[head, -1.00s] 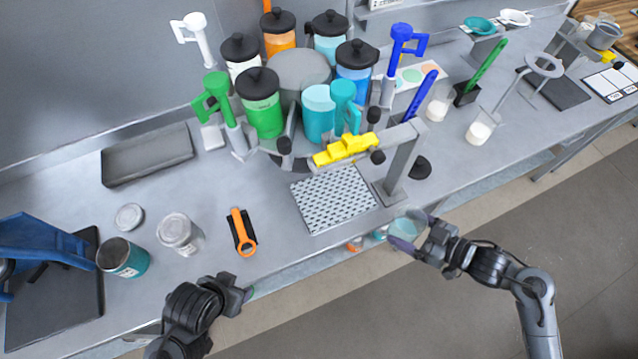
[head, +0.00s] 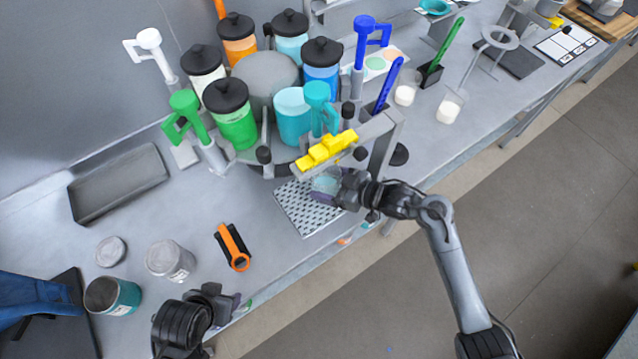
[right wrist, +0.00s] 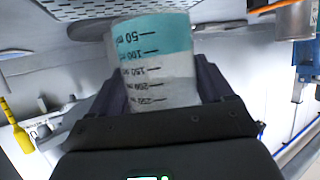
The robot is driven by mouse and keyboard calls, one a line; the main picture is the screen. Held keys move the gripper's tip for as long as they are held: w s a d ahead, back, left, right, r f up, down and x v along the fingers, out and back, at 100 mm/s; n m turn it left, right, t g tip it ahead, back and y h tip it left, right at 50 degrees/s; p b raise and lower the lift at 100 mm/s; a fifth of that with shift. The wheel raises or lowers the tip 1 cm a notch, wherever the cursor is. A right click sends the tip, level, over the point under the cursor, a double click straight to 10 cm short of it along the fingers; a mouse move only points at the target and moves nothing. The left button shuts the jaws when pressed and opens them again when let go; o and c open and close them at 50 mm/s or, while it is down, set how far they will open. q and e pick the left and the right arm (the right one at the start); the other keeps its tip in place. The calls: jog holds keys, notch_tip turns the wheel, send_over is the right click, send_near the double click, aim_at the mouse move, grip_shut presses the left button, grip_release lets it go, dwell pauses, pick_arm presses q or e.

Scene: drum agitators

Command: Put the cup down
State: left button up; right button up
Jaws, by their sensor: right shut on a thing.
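A clear measuring cup (head: 326,185) with teal liquid is held in my right gripper (head: 332,187). In the right wrist view the cup (right wrist: 153,65) appears inverted, its marks reading 50 to 250 and the teal band near the picture's top. The dark fingers close on both its sides. In the head view the cup is over the perforated plate (head: 303,218), below the yellow stepped piece (head: 327,150). I cannot tell whether it touches the plate. My left gripper (head: 236,303) is at the table's front edge, and its opening is unclear.
A carousel of lidded colour jars (head: 235,125) stands behind the plate. A grey post (head: 384,150) rises right of the cup. The bench between tool and plate is clear.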

aim_at(325, 183)
pick_arm(q)
jog(key=shift+a, duration=0.1)
pick_arm(e)
jog(key=shift+w+a, duration=0.3)
jog(key=shift+a, duration=0.25)
jog(key=shift+w+a, duration=0.3)
jog(key=shift+a, duration=0.25)
pick_arm(q)
jog(key=shift+f, duration=0.1)
pick_arm(e)
jog(key=shift+f, duration=1.65)
pick_arm(q)
jog(key=shift+f, duration=0.1)
pick_arm(e)
jog(key=shift+f, duration=0.2)
jog(key=o, duration=1.1)
jog(key=shift+r, duration=0.1)
